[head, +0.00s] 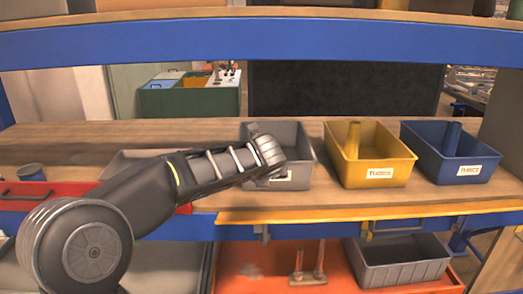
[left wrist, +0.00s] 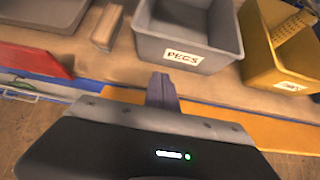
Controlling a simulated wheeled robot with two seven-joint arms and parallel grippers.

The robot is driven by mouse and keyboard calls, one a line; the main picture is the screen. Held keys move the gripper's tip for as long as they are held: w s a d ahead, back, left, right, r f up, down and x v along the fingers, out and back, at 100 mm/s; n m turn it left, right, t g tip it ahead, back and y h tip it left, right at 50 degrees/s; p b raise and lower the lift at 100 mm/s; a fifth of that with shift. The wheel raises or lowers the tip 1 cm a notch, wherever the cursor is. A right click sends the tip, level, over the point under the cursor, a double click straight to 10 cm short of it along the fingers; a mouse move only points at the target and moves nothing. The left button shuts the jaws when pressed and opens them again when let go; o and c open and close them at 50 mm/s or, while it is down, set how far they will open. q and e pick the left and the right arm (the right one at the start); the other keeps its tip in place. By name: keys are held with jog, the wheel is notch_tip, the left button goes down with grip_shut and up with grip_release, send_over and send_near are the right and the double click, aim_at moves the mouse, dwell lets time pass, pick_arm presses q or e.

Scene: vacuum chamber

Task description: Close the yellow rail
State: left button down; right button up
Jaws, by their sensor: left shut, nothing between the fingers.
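The yellow rail (head: 370,212) is a long flat strip along the front edge of the shelf board, running right from below the grey bin. It also shows in the left wrist view as an orange-yellow strip (left wrist: 270,125). I cannot tell how far it stands open. My left gripper (head: 281,175) is in front of the grey bin, above the shelf near the rail's left end. In the left wrist view its fingers (left wrist: 162,90) are together and empty, just below the PEGS label. Part of the rail is hidden behind my gripper there. My right gripper is not in view.
On the shelf stand a grey PEGS bin (left wrist: 185,30), a yellow bin (head: 370,174) and a blue bin (head: 455,168). A red drawer-like part (head: 70,190) is at the left. Below are an orange-red surface (head: 340,258) and another grey bin (head: 400,272).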

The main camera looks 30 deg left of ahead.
pick_arm(q)
notch_tip(320, 180, up, 7)
jog(key=w+a, duration=0.2)
jog(key=shift+w, duration=0.4)
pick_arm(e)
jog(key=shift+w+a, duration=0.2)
pick_arm(q)
jog(key=shift+s+f, duration=0.1)
